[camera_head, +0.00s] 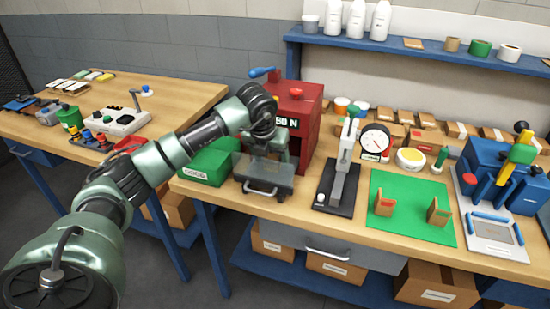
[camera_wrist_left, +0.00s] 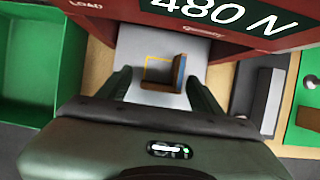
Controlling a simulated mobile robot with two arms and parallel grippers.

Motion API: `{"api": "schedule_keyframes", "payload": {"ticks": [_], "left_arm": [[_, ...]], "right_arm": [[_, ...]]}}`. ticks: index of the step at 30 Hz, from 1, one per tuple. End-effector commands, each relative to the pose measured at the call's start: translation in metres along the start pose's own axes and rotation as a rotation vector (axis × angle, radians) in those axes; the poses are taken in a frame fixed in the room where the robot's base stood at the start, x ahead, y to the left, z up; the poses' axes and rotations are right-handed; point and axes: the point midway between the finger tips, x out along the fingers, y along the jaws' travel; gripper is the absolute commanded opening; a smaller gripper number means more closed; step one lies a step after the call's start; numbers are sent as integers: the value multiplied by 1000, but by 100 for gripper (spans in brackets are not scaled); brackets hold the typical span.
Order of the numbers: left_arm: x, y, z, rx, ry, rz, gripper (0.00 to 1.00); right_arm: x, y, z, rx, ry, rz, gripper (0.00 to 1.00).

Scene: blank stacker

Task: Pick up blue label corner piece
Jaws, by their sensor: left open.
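A small brown corner piece with a blue label (camera_wrist_left: 179,72) stands on a light plate (camera_wrist_left: 138,45) at the front of the red machine (camera_head: 303,105). A yellow outline on the plate shows beside its upright wall. My left gripper (camera_wrist_left: 159,88) is open, with one dark green finger on each side of the plate. The piece lies ahead between the fingers, nearer the right one, and no contact shows. In the head view my left gripper (camera_head: 266,150) is at the front of the machine and hides the piece. My right gripper is not in view.
The red machine's front (camera_wrist_left: 225,20) is close ahead. An empty green bin (camera_wrist_left: 38,65) is on the left; a grey press (camera_head: 340,175) is on the right. Two brown corner pieces (camera_head: 384,205) (camera_head: 438,212) stand on a green mat (camera_head: 410,228). A blue shelf (camera_head: 400,50) hangs behind.

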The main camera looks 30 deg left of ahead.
Motion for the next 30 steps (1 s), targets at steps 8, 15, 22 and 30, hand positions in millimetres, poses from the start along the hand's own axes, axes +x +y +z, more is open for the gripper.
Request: {"api": "schedule_keyframes", "payload": {"ticks": [8,15,22,30], "left_arm": [[0,0,0,0,0,0,40],[0,0,0,0,0,0,0],[-2,0,1,0,-1,0,0],[-29,0,13,0,-5,-1,0]], "right_arm": [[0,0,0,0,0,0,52],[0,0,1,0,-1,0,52],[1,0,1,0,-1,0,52],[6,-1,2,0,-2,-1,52]]}}
